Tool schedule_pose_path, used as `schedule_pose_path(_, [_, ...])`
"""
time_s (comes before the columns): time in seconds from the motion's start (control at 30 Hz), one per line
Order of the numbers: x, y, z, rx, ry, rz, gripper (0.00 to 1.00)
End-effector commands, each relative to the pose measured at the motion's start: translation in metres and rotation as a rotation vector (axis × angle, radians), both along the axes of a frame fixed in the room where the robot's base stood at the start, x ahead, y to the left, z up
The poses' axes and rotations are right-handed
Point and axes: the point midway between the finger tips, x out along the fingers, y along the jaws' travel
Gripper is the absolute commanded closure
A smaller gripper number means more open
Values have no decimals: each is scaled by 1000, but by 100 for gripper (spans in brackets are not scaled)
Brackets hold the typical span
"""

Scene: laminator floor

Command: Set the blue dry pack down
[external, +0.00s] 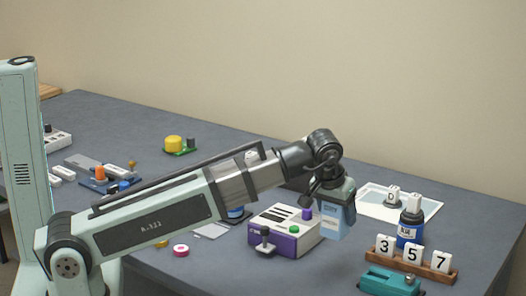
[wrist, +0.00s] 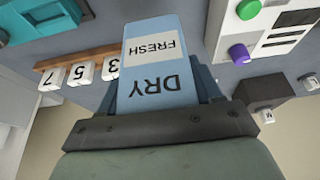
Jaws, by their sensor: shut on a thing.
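The blue dry pack (external: 334,221) is a light blue box hanging from my gripper (external: 332,190) in the external view, right of the middle. It appears above the table, beside the white and purple machine. In the wrist view the pack (wrist: 150,85) fills the centre, with "FRESH" and "DRY" upside down on its face. My gripper is shut on it, with dark jaw parts showing on both sides. The pack hides the fingertips in the wrist view.
The white and purple machine (external: 285,232) has green and purple knobs. A wooden rack (external: 437,272) holds tiles 3, 5 and 7, behind a teal device (external: 390,282). Bare table shows between machine and rack.

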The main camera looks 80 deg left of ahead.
Motion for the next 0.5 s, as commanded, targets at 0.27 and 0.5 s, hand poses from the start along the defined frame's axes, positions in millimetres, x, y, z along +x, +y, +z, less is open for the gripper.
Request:
schedule_pose_path(0.27, [-1, 0, -38, 0, 1, 0, 74])
schedule_pose_path(0.5, [0, 0, -51, 0, 0, 1, 74])
